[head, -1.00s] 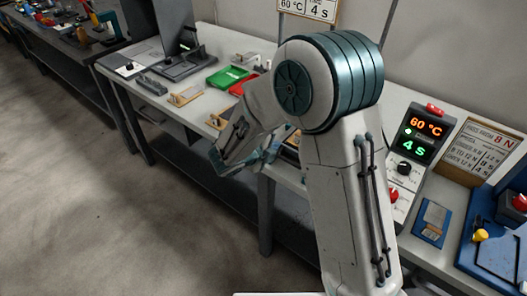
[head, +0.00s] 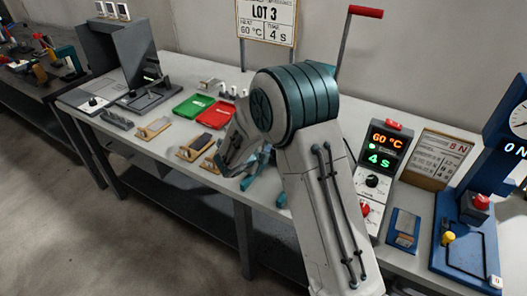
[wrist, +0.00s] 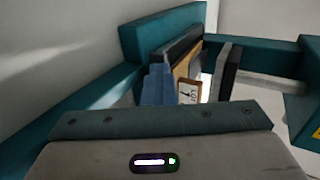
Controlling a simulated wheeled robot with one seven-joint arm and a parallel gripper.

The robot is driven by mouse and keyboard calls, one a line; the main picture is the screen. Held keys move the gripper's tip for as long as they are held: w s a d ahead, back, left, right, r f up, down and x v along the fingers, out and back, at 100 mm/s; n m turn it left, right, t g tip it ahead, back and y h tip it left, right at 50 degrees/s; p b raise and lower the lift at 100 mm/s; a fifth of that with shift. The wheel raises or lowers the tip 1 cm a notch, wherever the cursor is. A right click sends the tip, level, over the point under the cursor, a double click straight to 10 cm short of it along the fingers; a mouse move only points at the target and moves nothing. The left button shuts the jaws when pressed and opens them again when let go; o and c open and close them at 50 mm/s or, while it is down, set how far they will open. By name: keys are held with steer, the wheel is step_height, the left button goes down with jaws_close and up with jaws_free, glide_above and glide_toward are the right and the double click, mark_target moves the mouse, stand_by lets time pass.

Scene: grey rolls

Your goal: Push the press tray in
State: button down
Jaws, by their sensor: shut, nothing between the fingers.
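I cannot make out the press tray for certain; my arm covers the middle of the bench in the head view. A grey lever with a red grip (head: 364,12) rises behind my arm, and its base is hidden. My gripper (head: 243,166) is shut and empty, low over the bench front beside the wooden holders. In the wrist view, a small white label card (wrist: 187,93) on a wooden piece shows between dark and grey upright plates, with a blue-grey block (wrist: 158,86) to its left. Whether my gripper touches anything is not clear.
Green (head: 192,105) and red (head: 215,114) trays and wooden holders (head: 196,147) lie left of my arm. A timer box (head: 381,158) reading 60 °C and 4 S, a blue card (head: 403,228) and a blue gauge stand (head: 470,235) are to the right.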

steer(key=shift+d+r, duration=0.1)
steer(key=shift+d, duration=0.1)
steer(key=s+a, duration=0.2)
steer(key=s, duration=0.1)
steer(key=s+a+p, duration=0.1)
steer(key=shift+s+a+r, duration=0.2)
steer(key=shift+a+r, duration=0.1)
steer(key=shift+r, duration=0.05)
steer(key=v, duration=0.8)
steer(key=shift+s, duration=0.25)
